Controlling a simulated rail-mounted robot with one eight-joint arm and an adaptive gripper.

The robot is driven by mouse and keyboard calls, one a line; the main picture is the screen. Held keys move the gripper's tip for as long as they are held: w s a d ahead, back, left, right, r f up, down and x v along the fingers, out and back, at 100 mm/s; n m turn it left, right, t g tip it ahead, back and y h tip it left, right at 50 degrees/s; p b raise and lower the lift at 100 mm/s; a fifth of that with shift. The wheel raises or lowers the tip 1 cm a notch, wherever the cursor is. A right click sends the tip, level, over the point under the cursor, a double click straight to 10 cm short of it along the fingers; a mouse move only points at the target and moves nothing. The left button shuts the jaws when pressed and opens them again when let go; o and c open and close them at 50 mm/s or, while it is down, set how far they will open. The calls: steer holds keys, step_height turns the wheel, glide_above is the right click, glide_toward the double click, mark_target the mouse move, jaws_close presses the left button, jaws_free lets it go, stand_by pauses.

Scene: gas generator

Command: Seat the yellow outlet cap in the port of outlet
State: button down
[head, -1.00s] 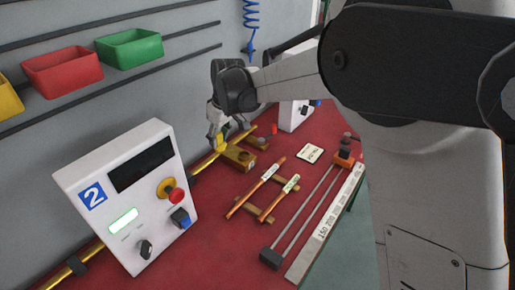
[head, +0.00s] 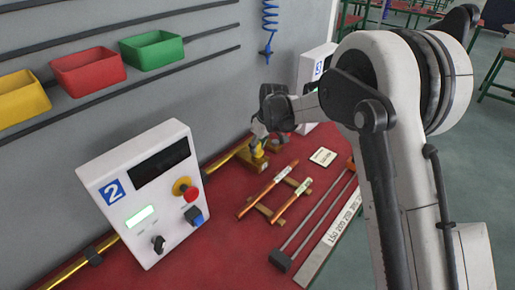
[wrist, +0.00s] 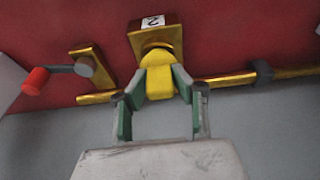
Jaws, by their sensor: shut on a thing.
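The yellow outlet cap (wrist: 159,80) is between the two fingers of my gripper (wrist: 158,90) in the wrist view, and the gripper is shut on it. The cap's far end meets the round port on the face of a brass outlet block (wrist: 171,36) with a white label "2". The cap lies in line with the port, but I cannot tell how deep it sits. In the head view my gripper (head: 259,138) is over the brass block (head: 252,160) beside the wall pipe, and the cap is mostly hidden there.
A brass pipe (wrist: 225,80) runs along the wall by the block. A valve with a red-tipped grey handle (wrist: 62,70) is nearby. Control box 2 (head: 150,190) stands left of my gripper.

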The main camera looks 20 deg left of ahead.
steer(key=shift+f, duration=0.65)
steer(key=shift+f, duration=0.1)
steer(key=c, duration=1.4)
jaws_free()
steer(key=shift+c, duration=0.2)
steer(key=v, duration=1.2)
steer(key=shift+b, duration=0.35)
